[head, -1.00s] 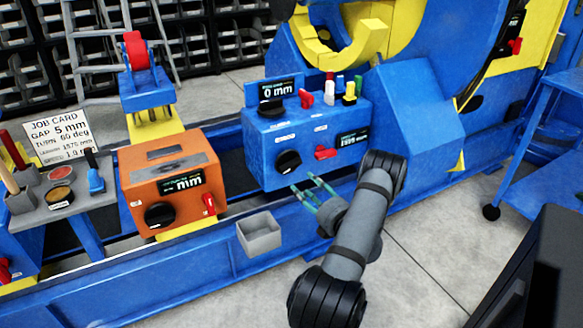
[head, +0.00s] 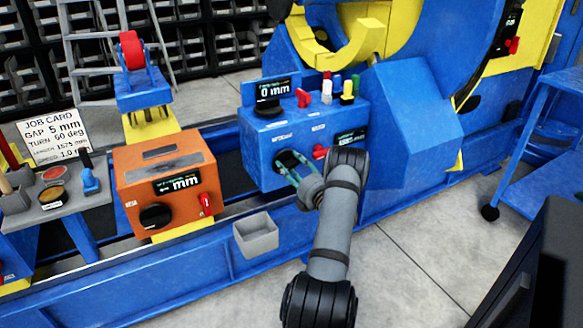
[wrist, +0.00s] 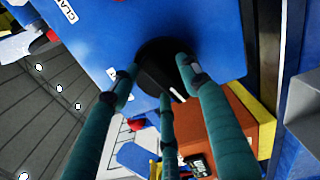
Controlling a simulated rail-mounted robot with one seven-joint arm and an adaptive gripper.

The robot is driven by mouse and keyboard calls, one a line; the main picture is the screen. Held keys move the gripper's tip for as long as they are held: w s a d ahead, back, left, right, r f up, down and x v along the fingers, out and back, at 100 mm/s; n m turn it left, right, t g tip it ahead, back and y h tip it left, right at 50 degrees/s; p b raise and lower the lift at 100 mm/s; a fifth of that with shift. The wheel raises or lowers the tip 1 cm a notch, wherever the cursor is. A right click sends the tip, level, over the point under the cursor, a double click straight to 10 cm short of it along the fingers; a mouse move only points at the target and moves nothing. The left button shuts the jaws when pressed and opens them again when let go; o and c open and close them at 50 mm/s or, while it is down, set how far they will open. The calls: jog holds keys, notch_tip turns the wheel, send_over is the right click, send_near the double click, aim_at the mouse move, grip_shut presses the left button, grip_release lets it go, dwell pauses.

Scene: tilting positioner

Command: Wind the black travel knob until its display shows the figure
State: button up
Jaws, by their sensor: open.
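A round black knob (head: 286,157) is on the front face of the blue box (head: 262,140), and it fills the upper middle of the wrist view (wrist: 158,52). My gripper (head: 287,169) is at this knob with its teal fingers open. In the wrist view the fingertips (wrist: 160,80) are spread about the knob's edge, and I cannot tell whether they touch it. The display (head: 351,137) right of the knob is partly hidden by my arm and too small to read. Another display (head: 277,88) on top reads 0 mm, with a black knob (head: 268,107) below it.
A grey bin (head: 256,234) hangs below. The job card (head: 57,137) reads GAP 5 mm, TURN 60 deg.

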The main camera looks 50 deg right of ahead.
jog(key=c, duration=1.2)
grip_shut()
